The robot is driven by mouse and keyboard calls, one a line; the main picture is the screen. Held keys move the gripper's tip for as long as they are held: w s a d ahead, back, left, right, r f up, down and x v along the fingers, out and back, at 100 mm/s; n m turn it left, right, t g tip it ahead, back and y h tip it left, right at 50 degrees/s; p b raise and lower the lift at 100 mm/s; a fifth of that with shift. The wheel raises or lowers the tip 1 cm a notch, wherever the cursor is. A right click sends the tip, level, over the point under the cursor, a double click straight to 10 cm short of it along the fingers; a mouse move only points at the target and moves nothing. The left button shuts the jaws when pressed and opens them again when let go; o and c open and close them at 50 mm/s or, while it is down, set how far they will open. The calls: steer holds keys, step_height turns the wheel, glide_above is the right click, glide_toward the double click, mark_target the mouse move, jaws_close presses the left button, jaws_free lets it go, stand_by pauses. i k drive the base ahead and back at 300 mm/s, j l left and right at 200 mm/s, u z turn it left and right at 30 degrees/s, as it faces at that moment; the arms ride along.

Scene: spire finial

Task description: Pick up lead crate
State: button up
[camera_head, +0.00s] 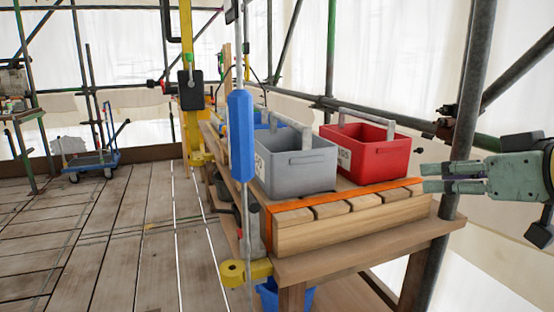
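A grey crate (296,172) with a raised light handle stands on the wooden bench (360,256). A red crate (368,158) with a similar handle stands just right of it. Both carry white labels whose text is too small to read, so I cannot tell for certain which is the lead crate. My gripper (424,178) is at the right edge, right of the red crate and pointing left. Its two greenish fingers are apart with nothing seen between them. It touches neither crate.
A row of wooden blocks (342,208) with an orange top edge lines the bench's near end. A blue cylinder on a thin pole (241,135) stands before the grey crate. Scaffold poles (470,110) rise behind my gripper.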

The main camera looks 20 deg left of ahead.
mark_target(293, 161)
steer(key=i+j, duration=0.75)
